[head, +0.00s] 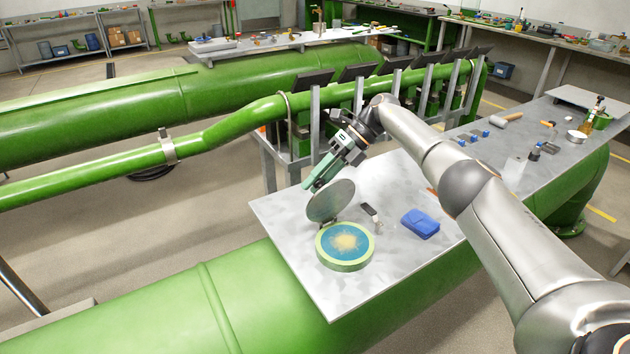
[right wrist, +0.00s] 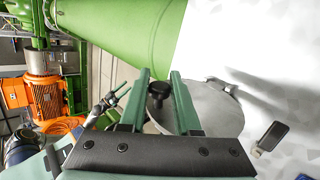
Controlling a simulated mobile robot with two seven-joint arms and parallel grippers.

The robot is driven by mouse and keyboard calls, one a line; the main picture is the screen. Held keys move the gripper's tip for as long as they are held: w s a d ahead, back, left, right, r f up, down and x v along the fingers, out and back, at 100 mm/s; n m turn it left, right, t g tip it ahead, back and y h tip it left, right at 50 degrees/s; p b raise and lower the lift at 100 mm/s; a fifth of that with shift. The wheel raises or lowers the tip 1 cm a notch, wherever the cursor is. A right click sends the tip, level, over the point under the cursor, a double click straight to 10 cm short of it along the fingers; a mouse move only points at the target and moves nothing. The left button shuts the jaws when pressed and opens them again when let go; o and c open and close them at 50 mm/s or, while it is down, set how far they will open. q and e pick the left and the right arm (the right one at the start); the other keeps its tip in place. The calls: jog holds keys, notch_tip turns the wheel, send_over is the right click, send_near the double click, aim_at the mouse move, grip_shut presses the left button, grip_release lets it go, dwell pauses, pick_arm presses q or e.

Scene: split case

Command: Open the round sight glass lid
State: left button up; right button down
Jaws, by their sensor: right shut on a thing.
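The round sight glass (head: 345,242) sits on the steel tabletop in the head view, with a pale green rim around blue glass with a sandy middle. Its grey round lid (head: 328,204) stands steeply tilted up at the far side of the rim, leaving the glass uncovered. My right gripper (head: 308,186) is at the upper part of the lid. In the right wrist view, its green fingers (right wrist: 160,76) are shut on the lid's black knob (right wrist: 158,92), with the lid (right wrist: 222,103) behind. A small dark gripper with green fingers, apparently my left (right wrist: 116,99), shows there; its opening is unclear.
A blue cloth-like item (head: 420,224) and a small dark device (head: 369,210) lie right of the sight glass on the steel table (head: 290,215). Dark tilted panels on posts (head: 358,72) and a green pipe (head: 235,127) stand behind. The table's front left corner is clear.

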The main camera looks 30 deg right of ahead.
pick_arm(q)
jog(key=shift+w, duration=0.2)
pick_arm(e)
jog(key=shift+w, duration=0.2)
pick_arm(q)
jog(key=shift+f, duration=0.1)
pick_arm(e)
jog(key=c, duration=0.6)
grip_release()
jog(key=shift+r, duration=0.1)
